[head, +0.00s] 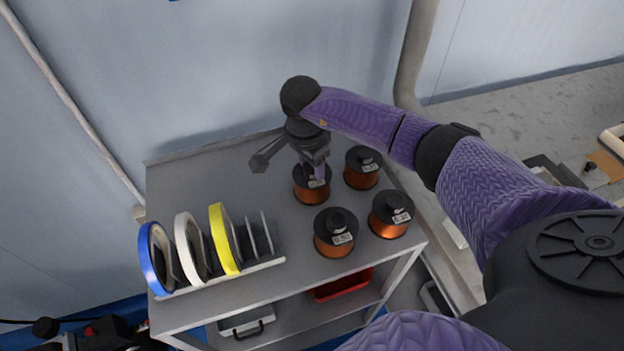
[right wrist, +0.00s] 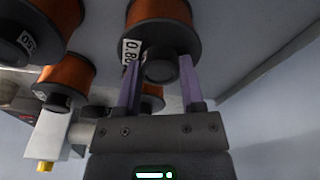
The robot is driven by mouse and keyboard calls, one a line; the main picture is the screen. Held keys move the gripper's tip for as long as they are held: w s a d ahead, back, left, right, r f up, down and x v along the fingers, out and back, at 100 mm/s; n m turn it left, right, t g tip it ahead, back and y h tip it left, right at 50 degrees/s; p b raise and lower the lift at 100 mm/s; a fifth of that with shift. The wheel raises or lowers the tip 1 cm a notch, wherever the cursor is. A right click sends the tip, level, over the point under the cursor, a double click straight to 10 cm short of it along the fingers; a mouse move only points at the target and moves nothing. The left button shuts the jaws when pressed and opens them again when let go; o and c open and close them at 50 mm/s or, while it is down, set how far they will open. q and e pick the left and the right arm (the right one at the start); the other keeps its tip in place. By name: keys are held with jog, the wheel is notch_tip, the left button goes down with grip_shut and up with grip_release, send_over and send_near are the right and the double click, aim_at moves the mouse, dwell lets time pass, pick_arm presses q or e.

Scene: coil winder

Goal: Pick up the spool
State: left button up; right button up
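Several spools of copper wire with black flanges and a black top knob stand upright on the grey cart top. My right gripper (head: 314,163) points down over the back-left spool (head: 311,190), which it partly hides. In the right wrist view this spool (right wrist: 160,12) has a white label. My right gripper (right wrist: 160,72) is open there, with one purple finger on each side of the black knob. I cannot tell whether the fingers touch it. The other spools are at back right (head: 362,176), front right (head: 390,220) and front middle (head: 335,241). My left gripper is not in view.
A rack (head: 262,265) on the cart's front left holds a blue ring (head: 146,262), a white ring (head: 181,246) and a yellow ring (head: 219,240). The grey cart top (head: 205,180) is clear at back left. A red bin (head: 342,286) is on the shelf below.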

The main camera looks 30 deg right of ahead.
grip_shut()
dwell(1.0)
